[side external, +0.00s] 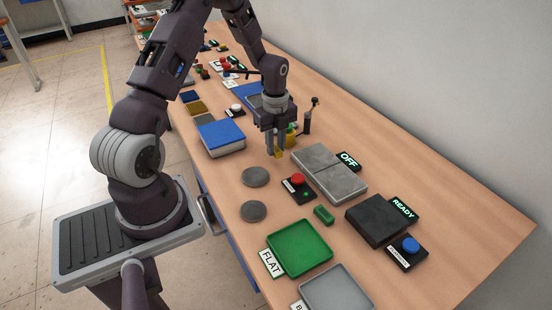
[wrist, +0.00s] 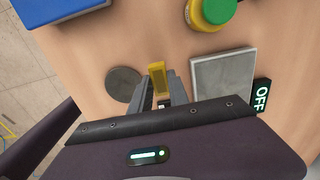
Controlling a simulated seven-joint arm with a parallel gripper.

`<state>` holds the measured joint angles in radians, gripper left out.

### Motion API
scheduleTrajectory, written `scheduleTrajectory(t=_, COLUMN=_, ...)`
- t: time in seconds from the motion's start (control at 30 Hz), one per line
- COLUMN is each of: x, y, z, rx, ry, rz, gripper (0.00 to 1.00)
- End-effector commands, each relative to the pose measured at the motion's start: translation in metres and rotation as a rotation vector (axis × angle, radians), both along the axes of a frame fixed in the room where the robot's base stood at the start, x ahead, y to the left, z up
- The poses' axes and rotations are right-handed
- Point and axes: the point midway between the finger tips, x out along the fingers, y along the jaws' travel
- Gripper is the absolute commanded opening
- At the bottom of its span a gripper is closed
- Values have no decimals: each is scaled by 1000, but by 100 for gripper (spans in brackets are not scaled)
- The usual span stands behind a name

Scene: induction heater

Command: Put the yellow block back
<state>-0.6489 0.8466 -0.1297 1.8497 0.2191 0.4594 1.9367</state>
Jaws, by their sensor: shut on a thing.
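The yellow block (side external: 279,153) is held between the fingers of my gripper (side external: 274,150), low over the table between the blue-topped box and the grey metal plates. In the wrist view the yellow block (wrist: 157,72) sticks out past the fingertips of my gripper (wrist: 162,92), and the fingers hide part of it. I cannot tell whether the block touches the table. A round grey disc (wrist: 123,84) lies to its left and a square grey plate (wrist: 222,76) to its right.
A blue-topped box (side external: 221,136) is left of my gripper. Grey plates (side external: 330,172) with an OFF display (side external: 348,161) lie right. A red button (side external: 298,180), green block (side external: 324,215), and green tray (side external: 299,247) are nearer. A yellow container with a green top (wrist: 213,12) stands behind.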

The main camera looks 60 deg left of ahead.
Motion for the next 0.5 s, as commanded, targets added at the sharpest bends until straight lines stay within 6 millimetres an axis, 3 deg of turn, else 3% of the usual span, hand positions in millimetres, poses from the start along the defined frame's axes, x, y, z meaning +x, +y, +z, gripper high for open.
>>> scheduleTrajectory(t=0.27, x=0, y=-1, z=-42, rx=-1, ry=2, rz=-1, gripper=0)
scheduleTrajectory(t=0.5, x=1, y=0, z=-43, rx=1, ry=-1, rz=0, gripper=0)
